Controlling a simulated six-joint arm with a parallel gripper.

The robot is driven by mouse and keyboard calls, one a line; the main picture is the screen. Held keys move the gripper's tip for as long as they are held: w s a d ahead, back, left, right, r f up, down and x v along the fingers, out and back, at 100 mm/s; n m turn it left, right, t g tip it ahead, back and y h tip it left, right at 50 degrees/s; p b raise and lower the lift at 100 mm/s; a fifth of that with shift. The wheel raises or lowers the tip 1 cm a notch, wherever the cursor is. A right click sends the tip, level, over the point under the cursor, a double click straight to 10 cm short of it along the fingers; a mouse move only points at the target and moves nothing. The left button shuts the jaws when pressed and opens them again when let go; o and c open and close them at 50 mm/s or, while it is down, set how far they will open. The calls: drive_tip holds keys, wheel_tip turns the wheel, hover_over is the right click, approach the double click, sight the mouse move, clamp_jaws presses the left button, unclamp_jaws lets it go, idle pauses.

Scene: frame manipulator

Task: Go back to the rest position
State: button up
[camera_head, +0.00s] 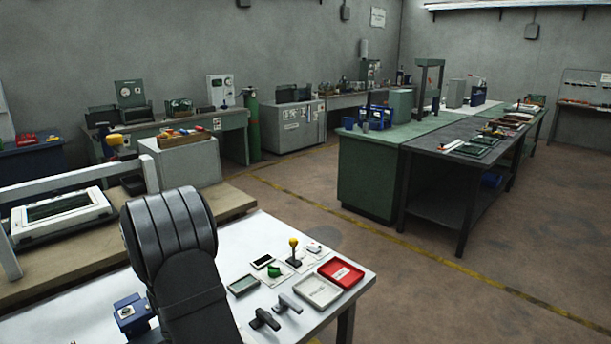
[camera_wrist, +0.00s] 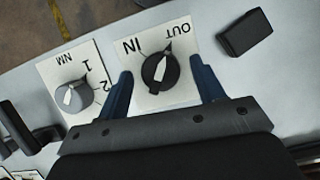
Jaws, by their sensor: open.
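In the wrist view my gripper (camera_wrist: 160,68) is open. Its two blue fingers stand on either side of a black rotary knob (camera_wrist: 153,84) on a white plate marked IN and OUT. Whether the fingers are clear above the knob or level with it is hard to tell; no contact shows. The knob's pointed end is toward the upper right, near OUT. In the head view my dark arm fills the lower left foreground, and the gripper and knob do not show there.
Left of the black knob is a grey knob (camera_wrist: 78,97) on a plate marked 1 and 2. A black block (camera_wrist: 244,33) lies to the right. The white table holds a red tray (camera_head: 341,272), a grey tray (camera_head: 317,291), a yellow-topped lever (camera_head: 293,243) and a blue box (camera_head: 131,314).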

drive_tip(key=v, duration=1.7)
drive_tip(key=x, duration=1.7)
drive_tip(key=shift+s+f, duration=0.1)
drive_tip(key=shift+f, duration=0.1)
drive_tip(key=n, duration=0.3)
drive_tip(key=shift+r+t+h, duration=0.1)
drive_tip(key=shift+t+h, duration=0.3)
drive_tip(key=n, duration=0.2)
drive_tip(key=n+t, duration=0.1)
drive_tip(key=shift+s+a+n+h, duration=0.1)
drive_tip(key=shift+s+n+h, duration=0.05)
drive_tip(key=shift+n+h, duration=0.2)
drive_tip(key=n+t, duration=0.2)
drive_tip(key=n, duration=0.2)
drive_tip(key=shift+s, duration=0.1)
drive_tip(key=shift+n+t, duration=0.7)
drive_tip(key=shift+n, duration=0.95)
